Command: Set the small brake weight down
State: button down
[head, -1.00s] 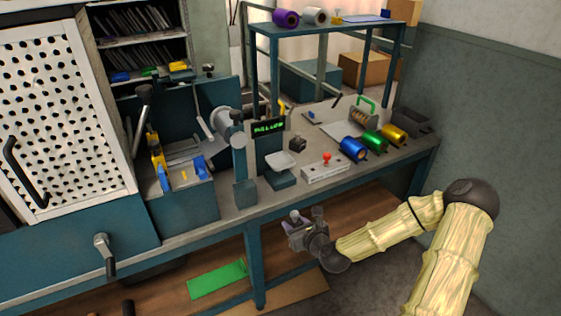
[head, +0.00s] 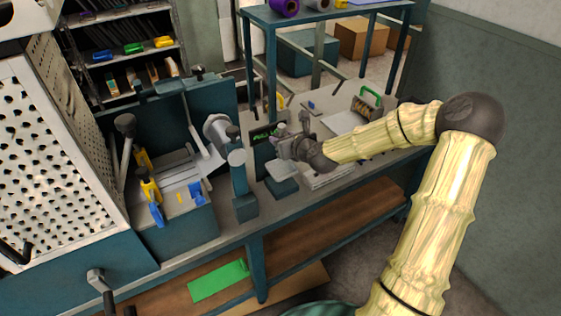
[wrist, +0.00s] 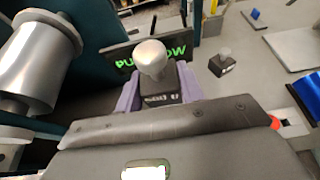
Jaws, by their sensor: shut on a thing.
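My gripper (head: 288,148) is raised over the bench, near the scale's display post. In the wrist view its purple fingers (wrist: 160,90) are shut on the small brake weight (wrist: 152,57), a dark block with a rounded silver knob, held upright. The held weight is small and hard to make out in the head view. A second dark weight with a knob (wrist: 222,67) stands on the bench beyond and right of the gripper; my arm hides it in the head view. The scale's pale pan (head: 282,170) is just below the gripper. Its green-lettered display (wrist: 124,64) is behind the held weight.
A silver roller (wrist: 30,62) on a blue post (head: 238,180) stands close to the left. A white box with a red button (wrist: 292,124) and a blue roll (wrist: 306,92) are to the right. A blue frame shelf (head: 330,14) rises behind.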

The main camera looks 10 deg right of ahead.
aim_at(275, 159)
jog(key=shift+s+a, duration=0.15)
jog(key=shift+s, duration=0.05)
jog(key=shift+s+f, duration=0.1)
jog(key=shift+f, duration=0.2)
jog(key=shift+f+b, duration=0.4)
jog(key=shift+f, duration=2.35)
jog(key=shift+f, duration=1.95)
